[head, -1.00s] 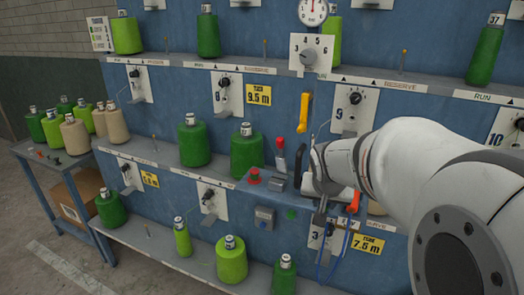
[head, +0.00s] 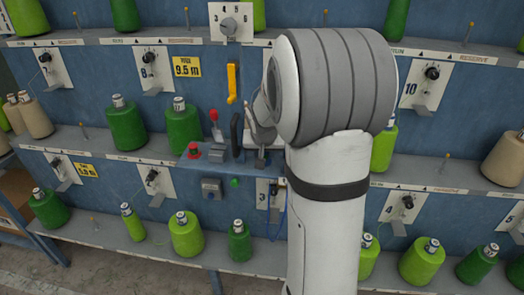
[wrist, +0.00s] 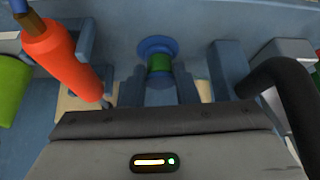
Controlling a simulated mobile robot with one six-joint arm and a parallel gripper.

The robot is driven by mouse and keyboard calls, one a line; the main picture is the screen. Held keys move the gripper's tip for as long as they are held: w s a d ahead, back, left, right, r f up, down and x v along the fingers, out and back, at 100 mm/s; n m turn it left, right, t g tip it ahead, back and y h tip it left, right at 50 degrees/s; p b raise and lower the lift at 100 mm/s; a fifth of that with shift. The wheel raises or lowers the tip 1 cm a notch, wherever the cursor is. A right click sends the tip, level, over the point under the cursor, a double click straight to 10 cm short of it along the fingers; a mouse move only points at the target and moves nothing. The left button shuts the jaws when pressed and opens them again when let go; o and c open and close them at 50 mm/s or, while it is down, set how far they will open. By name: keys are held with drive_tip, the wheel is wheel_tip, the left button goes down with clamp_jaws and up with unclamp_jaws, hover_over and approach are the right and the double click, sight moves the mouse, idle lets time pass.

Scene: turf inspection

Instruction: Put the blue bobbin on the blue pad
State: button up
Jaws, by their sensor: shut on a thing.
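In the wrist view a small bobbin (wrist: 158,44) with a round blue flange and a green middle sits between the fingers of my gripper (wrist: 160,77). The gripper is shut on it, against a blue-grey surface. In the head view my gripper (head: 261,150) is partly hidden by my arm, beside the black handle (head: 236,132) on the rack's control panel. The bobbin itself does not show there. I cannot pick out a blue pad in either view.
A red-knobbed lever (head: 214,116), a red button (head: 193,151) and a yellow handle (head: 232,82) are close by on the left. An orange-red handle (wrist: 62,60) is close to the gripper in the wrist view. Green cones (head: 127,125) line the shelves.

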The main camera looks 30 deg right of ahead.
drive_tip(key=shift+f, duration=0.15)
drive_tip(key=o, duration=0.9)
drive_tip(key=shift+o, duration=0.2)
